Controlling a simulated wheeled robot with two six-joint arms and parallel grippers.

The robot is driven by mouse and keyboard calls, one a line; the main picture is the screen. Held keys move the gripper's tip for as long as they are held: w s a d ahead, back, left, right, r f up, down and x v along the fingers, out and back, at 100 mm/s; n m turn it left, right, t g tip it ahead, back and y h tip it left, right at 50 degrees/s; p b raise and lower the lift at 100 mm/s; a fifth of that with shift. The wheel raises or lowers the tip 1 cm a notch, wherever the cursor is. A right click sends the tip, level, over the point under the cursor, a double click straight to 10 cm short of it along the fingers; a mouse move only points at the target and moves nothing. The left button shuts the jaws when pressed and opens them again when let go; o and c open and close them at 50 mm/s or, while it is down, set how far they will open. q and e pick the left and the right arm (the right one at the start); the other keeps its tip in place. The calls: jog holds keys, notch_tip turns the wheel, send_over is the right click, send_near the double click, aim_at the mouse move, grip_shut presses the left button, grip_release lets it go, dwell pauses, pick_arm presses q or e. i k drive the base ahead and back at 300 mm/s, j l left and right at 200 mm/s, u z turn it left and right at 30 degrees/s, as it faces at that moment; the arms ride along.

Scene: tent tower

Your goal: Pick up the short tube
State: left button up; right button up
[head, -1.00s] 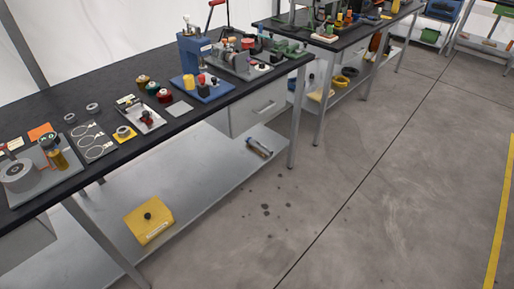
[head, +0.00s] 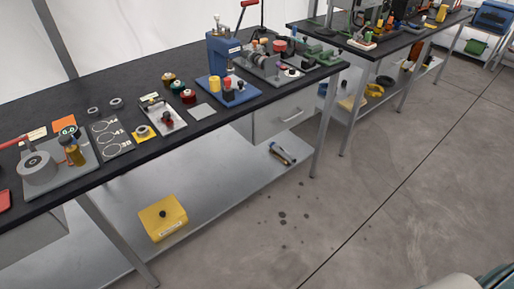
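I cannot pick out the short tube with certainty. A small elongated grey-brown object with blue parts (head: 282,153) lies on the lower shelf near the bench's right end; it is too small to tell what it is. Two small dark grey rings (head: 116,102) lie on the black bench top at the back left. Neither of my grippers is in view.
The long black bench (head: 120,79) holds a blue press (head: 222,55), a blue tray (head: 242,97) and several fixtures. A yellow box (head: 163,217) sits on its lower shelf. A second bench stands at upper right. The concrete floor (head: 390,200) is clear.

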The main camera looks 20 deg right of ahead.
aim_at(281, 152)
jog(key=i+l+u, duration=0.1)
jog(key=l, duration=0.25)
jog(key=i+l+u, duration=0.15)
jog(key=l, duration=0.2)
jog(key=i+l+u, duration=0.1)
jog(key=l, duration=0.3)
jog(key=i+l+u, duration=0.15)
jog(key=l, duration=0.25)
jog(key=i+l+u, duration=0.1)
jog(key=l, duration=0.3)
jog(key=i+l+u, duration=0.15)
jog(key=l, duration=0.3)
